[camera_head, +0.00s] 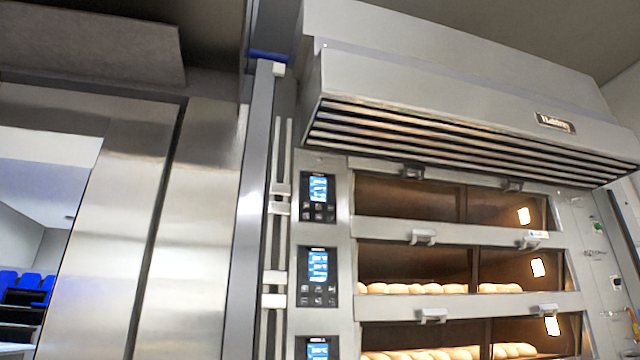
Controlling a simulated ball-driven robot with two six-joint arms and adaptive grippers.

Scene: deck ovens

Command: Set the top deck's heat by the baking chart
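The deck oven (480,110) stands at the right under a steel hood with a slatted vent. The top deck (410,196) is lit and shows no loaves through its glass. Its control panel (318,197) is at the left of the deck, a dark panel with a blue lit screen and several buttons below; the screen text is too small to read. I cannot make out a baking chart in this view. Neither of my grippers is in view.
The middle deck (415,268) and lower deck (425,338) hold loaves and have their own panels (317,276). Deck handles (423,237) stick out at the front. A steel post with rails (270,200) stands left of the oven, beside steel wall panels (190,220). Blue crates (30,283) show far left.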

